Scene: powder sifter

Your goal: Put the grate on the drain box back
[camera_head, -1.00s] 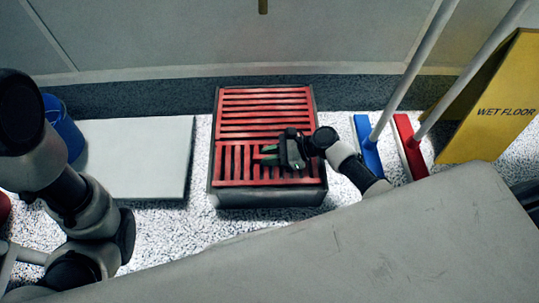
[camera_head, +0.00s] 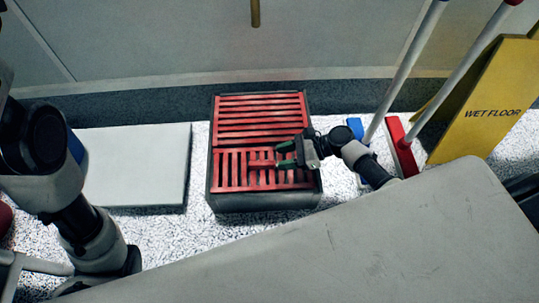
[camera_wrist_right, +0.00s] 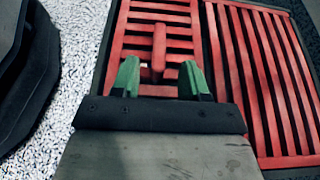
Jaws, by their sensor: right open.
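The drain box (camera_head: 262,202) is a dark, open-topped box on the speckled floor in the middle of the head view. A red grate with long slats (camera_head: 262,117) lies across its far part. A second red grate with shorter slats (camera_head: 232,172) lies across its near part and looks seated inside the rim. My right gripper (camera_head: 284,155) is open, with green fingertips over the right side of the near grate. In the right wrist view its fingertips (camera_wrist_right: 159,68) stand apart on either side of a red centre bar (camera_wrist_right: 159,45). Contact cannot be told. My left gripper is out of view.
A pale flat slab (camera_head: 140,165) lies left of the box. Blue and red mop heads (camera_head: 403,150) with long handles stand to the right, beside a yellow wet-floor sign (camera_head: 490,105). A wall runs behind. My grey base fills the bottom right.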

